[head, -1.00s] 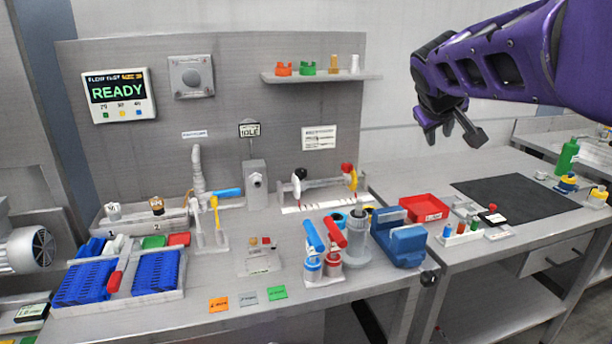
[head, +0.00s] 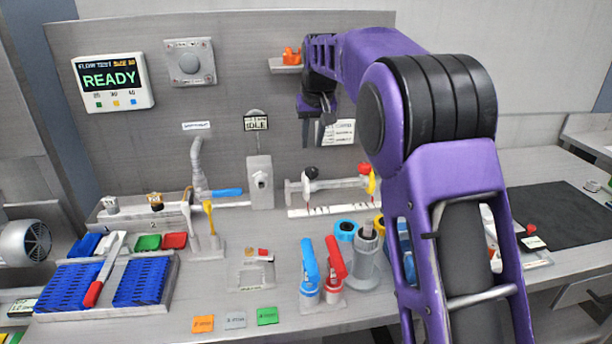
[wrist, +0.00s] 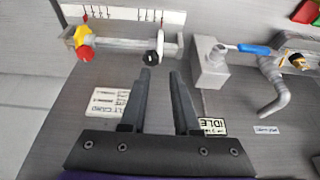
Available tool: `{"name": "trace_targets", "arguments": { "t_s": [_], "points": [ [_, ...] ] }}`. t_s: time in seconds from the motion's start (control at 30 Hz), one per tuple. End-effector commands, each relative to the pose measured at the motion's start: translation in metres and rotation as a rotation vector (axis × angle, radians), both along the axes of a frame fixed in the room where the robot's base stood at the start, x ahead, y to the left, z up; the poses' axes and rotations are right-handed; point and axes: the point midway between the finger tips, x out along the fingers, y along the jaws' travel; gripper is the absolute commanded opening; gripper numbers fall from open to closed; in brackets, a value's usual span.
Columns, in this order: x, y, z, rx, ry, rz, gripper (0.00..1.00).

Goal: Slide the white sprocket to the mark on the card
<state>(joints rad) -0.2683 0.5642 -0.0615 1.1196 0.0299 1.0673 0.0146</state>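A rail fixture (head: 335,187) on the bench carries a black knob (head: 311,172) and a red knob (head: 363,169) on a yellow part. In the wrist view the black knob (wrist: 150,57) has a pale centre. A white strip (head: 298,213) with red marks lies along the fixture's foot. A printed white card (head: 342,132) is on the back panel, and it also shows in the wrist view (wrist: 108,103). My gripper (head: 318,132) is above the rail near the panel, fingers apart and empty (wrist: 161,75).
A grey valve block (head: 259,182) with an IDLE sign stands left of the rail. Red and blue handled tools (head: 322,270) and a grey cylinder (head: 366,262) stand in front.

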Motion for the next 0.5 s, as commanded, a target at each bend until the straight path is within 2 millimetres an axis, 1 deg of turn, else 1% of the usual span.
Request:
{"name": "trace_targets", "arguments": {
  "t_s": [0.17, 0.5],
  "points": [
    [0.008, 0.002, -0.024, -0.001, 0.003, 0.000, 0.30],
    [0.036, 0.007, -0.091, -0.002, 0.001, -0.001, 0.30]
  ]
}}
